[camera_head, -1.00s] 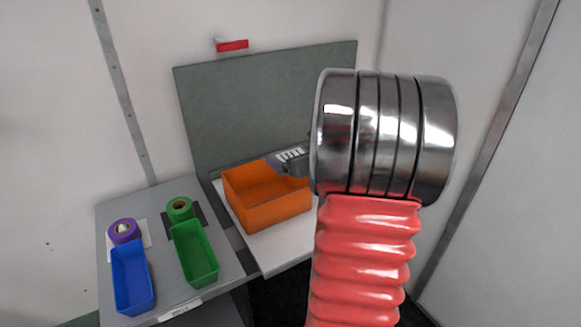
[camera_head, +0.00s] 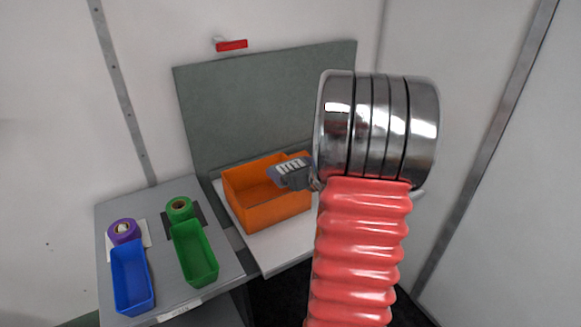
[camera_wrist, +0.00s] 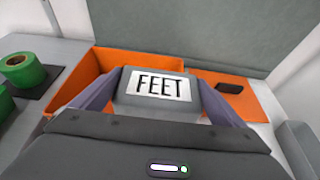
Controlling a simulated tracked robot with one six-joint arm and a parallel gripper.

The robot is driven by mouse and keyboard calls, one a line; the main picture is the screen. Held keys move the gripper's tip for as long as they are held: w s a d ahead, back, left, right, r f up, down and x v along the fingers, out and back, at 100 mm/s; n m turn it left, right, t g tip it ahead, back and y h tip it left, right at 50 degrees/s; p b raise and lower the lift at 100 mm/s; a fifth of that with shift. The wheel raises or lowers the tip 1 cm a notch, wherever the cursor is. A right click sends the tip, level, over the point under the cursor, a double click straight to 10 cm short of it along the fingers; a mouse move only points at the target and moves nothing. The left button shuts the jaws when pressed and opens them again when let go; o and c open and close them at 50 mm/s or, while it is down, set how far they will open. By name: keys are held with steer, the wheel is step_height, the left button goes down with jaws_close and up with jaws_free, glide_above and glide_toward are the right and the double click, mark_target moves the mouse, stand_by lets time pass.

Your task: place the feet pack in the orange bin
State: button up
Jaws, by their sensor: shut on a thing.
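The feet pack (camera_wrist: 157,88) is a grey block with a white label reading FEET. My gripper (camera_wrist: 155,97) is shut on it, with one finger on each side in the wrist view. In the head view, my gripper (camera_head: 291,174) shows at the right side of the orange bin (camera_head: 262,215), over its right rim. The bin is an open box on a white surface. In the wrist view, the orange bin (camera_wrist: 85,78) lies behind and below the pack, which hides much of its inside. The height of the pack above the bin cannot be told exactly.
A grey table (camera_head: 222,262) at left holds a blue bin (camera_head: 132,280), a green bin (camera_head: 196,258), a purple roll (camera_head: 123,231) and a green roll (camera_head: 180,209). A grey-green panel (camera_head: 265,100) stands behind the orange bin.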

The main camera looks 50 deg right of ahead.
steer(key=shift+f, duration=0.25)
steer(key=o, duration=0.8)
steer(key=shift+o, duration=0.2)
steer(key=shift+r, duration=0.1)
steer(key=shift+r, duration=0.55)
steer(key=v, duration=1.2)
steer(key=shift+a+f, duration=0.15)
